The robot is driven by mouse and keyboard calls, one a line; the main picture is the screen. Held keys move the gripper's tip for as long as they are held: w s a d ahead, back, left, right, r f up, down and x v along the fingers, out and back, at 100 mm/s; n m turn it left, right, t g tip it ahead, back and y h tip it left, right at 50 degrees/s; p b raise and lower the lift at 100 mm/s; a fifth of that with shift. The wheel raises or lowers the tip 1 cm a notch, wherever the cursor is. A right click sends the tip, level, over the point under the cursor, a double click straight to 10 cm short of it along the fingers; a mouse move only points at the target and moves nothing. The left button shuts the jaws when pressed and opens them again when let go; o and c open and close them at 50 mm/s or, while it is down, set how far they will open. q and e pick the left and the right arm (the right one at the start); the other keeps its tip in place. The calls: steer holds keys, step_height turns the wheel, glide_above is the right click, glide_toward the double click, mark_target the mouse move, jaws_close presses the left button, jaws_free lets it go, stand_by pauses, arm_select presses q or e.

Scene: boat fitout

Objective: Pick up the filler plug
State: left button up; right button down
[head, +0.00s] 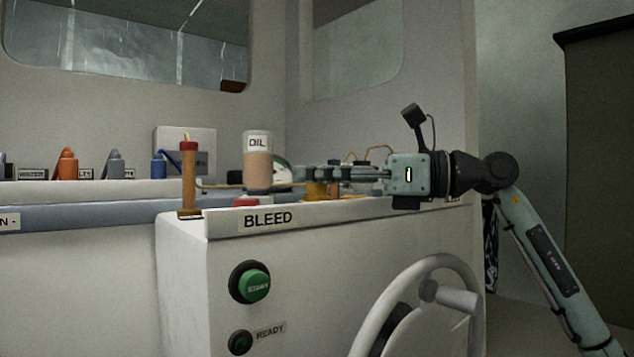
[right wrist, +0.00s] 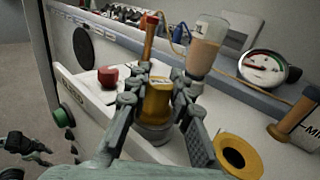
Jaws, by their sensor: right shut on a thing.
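My right gripper (head: 300,174) reaches in from the right above the white console top in the head view. In the right wrist view its fingers (right wrist: 158,85) are shut on a yellow cylindrical piece, which I take as the filler plug (right wrist: 157,104). The plug is upright, above a grey round base (right wrist: 155,133); I cannot tell whether it is still seated there. In the head view the fingers partly hide the yellow parts behind them. My left gripper (right wrist: 28,148) seems to show small and dark at the lower left of the right wrist view, its jaws unclear.
The oil bottle (head: 257,163), a brown post with a red top (head: 188,178) and a red knob (right wrist: 107,76) stand close by. A yellow ring with a dark hole (right wrist: 238,156) and a gauge (right wrist: 268,68) lie to the right. A handwheel (head: 420,305) fronts the console.

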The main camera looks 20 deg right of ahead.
step_height(320, 180, up, 5)
steer(key=shift+s+f+p, duration=0.1)
steer(key=shift+p, duration=0.2)
arm_select(q)
steer(key=shift+w+d+f, duration=0.1)
steer(key=shift+w+f, duration=0.1)
steer(key=shift+f, duration=0.7)
arm_select(e)
steer(key=s+a+r, duration=0.6)
steer(key=a, duration=0.3)
steer(key=shift+a, duration=0.4)
steer(key=shift+s+r, duration=0.1)
